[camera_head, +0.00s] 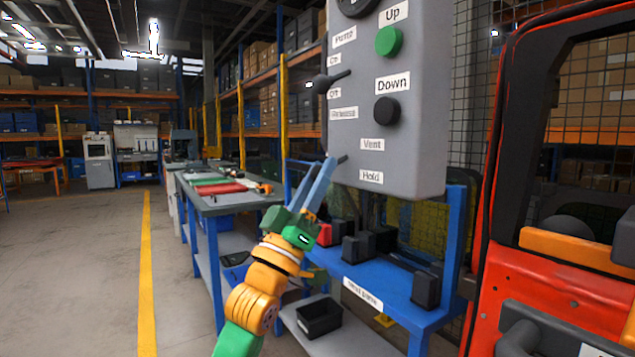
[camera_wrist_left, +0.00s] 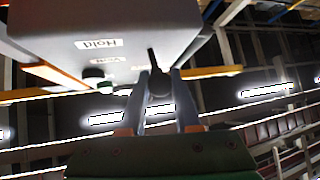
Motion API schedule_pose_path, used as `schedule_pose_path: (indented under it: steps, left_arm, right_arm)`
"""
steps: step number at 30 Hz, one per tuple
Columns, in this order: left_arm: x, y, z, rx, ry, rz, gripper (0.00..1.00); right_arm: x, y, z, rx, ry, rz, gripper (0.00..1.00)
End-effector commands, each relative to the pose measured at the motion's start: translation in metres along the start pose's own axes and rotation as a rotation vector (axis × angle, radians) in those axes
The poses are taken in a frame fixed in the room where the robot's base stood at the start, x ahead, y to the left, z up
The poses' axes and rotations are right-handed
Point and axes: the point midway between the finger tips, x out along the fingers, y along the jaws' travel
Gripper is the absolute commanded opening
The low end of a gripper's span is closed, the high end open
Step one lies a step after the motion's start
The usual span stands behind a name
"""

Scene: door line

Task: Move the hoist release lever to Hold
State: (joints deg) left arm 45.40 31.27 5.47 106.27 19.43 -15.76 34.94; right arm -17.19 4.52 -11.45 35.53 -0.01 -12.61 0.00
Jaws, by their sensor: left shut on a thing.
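The grey hoist control box (camera_head: 425,140) hangs at the upper middle of the head view. A dark lever (camera_head: 342,159) sticks out at its lower left edge, about between the Vent label (camera_head: 372,144) and the Hold label (camera_head: 371,177). My left gripper (camera_head: 327,172) reaches up to this lever from below left. In the left wrist view its fingers (camera_wrist_left: 160,98) are on both sides of the lever's dark knob (camera_wrist_left: 159,82), shut on it. The lever's base is partly hidden by the box edge. My right gripper is not in view.
A second black lever (camera_head: 330,80) sits higher on the box's left side. A green Up button (camera_head: 388,41) and black Down button (camera_head: 387,109) are on its front. A blue bench (camera_head: 372,285) stands below. A red frame (camera_head: 520,230) is close on the right. Floor is clear at left.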

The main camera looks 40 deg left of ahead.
Motion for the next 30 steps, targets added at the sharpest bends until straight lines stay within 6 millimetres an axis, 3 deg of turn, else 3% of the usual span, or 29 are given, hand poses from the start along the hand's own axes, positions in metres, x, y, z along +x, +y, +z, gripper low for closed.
schedule_pose_path:
  steps: [15, 16, 19, 27, 30]
  left_arm:
    - [0.000, 0.000, 0.001, -0.005, 0.017, 0.002, 0.00]
    - [0.000, 0.000, 0.001, -0.005, 0.017, 0.002, 0.37]
    - [0.000, 0.000, 0.001, -0.005, 0.017, 0.002, 0.61]
    - [-0.001, 0.000, 0.001, -0.005, 0.017, 0.002, 0.61]
    - [-0.016, -0.001, 0.004, -0.005, 0.016, 0.003, 0.61]
  right_arm:
    - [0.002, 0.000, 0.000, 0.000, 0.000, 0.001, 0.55]
    - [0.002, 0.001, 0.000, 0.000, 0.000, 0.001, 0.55]
    - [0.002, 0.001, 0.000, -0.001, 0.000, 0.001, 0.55]
    - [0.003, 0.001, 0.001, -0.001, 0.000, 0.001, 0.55]
    - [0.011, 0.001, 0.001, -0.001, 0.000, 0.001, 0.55]
